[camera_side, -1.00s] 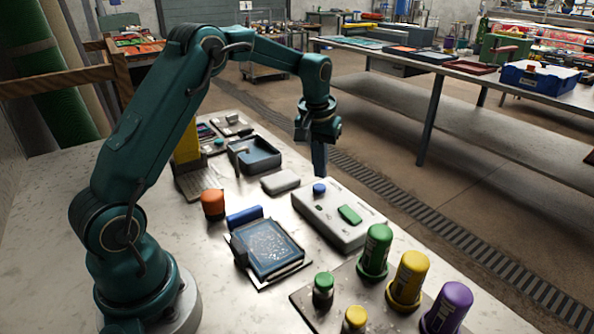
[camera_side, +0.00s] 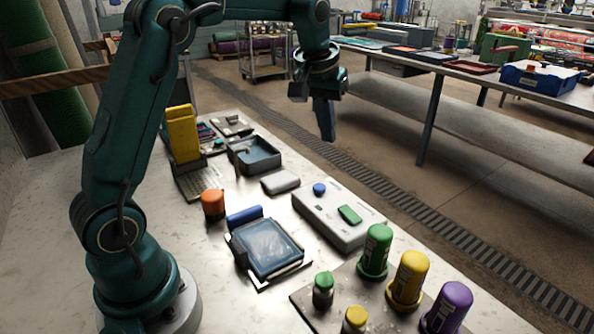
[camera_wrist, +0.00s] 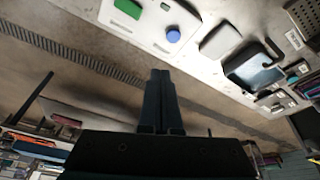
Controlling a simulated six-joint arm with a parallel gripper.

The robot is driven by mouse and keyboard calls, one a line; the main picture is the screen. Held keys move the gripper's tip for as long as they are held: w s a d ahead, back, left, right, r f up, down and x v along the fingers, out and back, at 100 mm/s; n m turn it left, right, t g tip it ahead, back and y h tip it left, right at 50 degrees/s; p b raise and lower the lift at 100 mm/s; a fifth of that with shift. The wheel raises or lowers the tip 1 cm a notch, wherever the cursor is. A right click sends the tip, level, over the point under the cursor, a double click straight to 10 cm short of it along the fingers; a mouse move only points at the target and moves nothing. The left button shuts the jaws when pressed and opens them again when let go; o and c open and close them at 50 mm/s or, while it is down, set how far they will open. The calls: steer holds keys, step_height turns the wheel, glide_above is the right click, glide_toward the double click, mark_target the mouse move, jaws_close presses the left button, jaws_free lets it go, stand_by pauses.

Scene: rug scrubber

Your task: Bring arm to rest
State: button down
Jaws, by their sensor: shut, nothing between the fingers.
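My gripper (camera_side: 326,120) is shut and empty. In the side view it hangs high, past the far edge of the workbench, with its fingers pointing down. In the wrist view its fingers (camera_wrist: 160,100) show together in the middle, with the bench edge beyond them. The gripper touches nothing. My arm stands on the left of the bench and reaches up and to the right, its upper part cut off by the top of the picture.
The bench (camera_side: 60,230) holds a white box with green and blue buttons (camera_side: 335,218), a framed glassy pad (camera_side: 268,248), an orange-capped jar (camera_side: 213,204), a dark tray (camera_side: 255,155), a yellow block (camera_side: 183,135) and several capped bottles (camera_side: 376,250). A long table (camera_side: 440,70) stands behind.

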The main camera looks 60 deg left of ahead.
steer(key=s+d+r+m+t, duration=0.2)
steer(key=s+d+r, duration=0.45)
steer(key=s, duration=0.35)
steer(key=s+d+f+m+h, duration=0.1)
steer(key=s+d+f+m, duration=0.2)
steer(key=s+f, duration=0.5)
steer(key=s, duration=0.3)
steer(key=shift+s+d, duration=0.15)
steer(key=shift+s, duration=0.05)
